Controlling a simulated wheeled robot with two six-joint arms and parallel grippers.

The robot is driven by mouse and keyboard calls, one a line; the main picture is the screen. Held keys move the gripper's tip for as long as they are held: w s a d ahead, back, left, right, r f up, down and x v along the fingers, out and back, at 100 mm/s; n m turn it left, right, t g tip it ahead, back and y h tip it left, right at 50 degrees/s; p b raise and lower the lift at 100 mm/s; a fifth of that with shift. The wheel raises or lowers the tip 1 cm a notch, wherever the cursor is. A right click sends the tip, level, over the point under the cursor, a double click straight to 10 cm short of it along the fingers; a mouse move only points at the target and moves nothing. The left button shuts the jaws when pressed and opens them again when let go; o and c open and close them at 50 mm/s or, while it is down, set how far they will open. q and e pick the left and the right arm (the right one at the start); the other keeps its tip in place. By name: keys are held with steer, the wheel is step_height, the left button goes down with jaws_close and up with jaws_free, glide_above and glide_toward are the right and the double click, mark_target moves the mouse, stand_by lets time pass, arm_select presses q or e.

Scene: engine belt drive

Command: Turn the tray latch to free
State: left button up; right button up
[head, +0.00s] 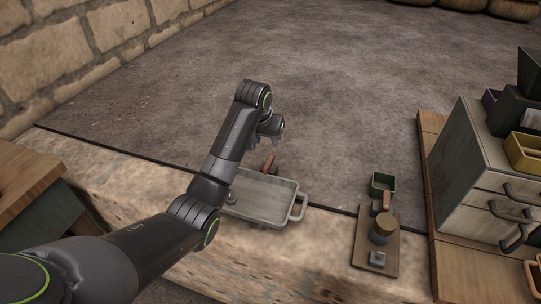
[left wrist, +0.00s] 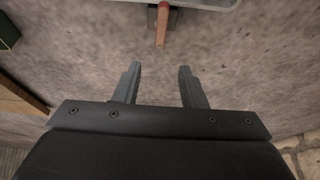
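A grey metal tray (head: 268,203) with a handle at its right end lies on the stone ledge; my left arm covers its left part. The tray latch, a small red-orange lever (head: 269,163), stands at the tray's far edge. In the left wrist view the latch (left wrist: 161,27) points down from a dark mount at the tray's rim (left wrist: 205,4). My left gripper (head: 265,140) is beyond the tray, over the floor side. It also shows in the left wrist view (left wrist: 158,72), its fingers apart and empty, short of the latch. My right gripper is not seen.
A wooden board (head: 363,245) with a round brass-coloured part stands right of the tray, with a small green box (head: 382,183) behind it. A grey drawer cabinet (head: 470,175) stands at the far right. The floor behind the ledge is clear.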

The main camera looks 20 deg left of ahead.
mark_target(271, 157)
arm_select(q)
steer(key=b+x, duration=0.1)
steer(key=x, duration=1)
steer(key=shift+w, duration=0.1)
jaws_close()
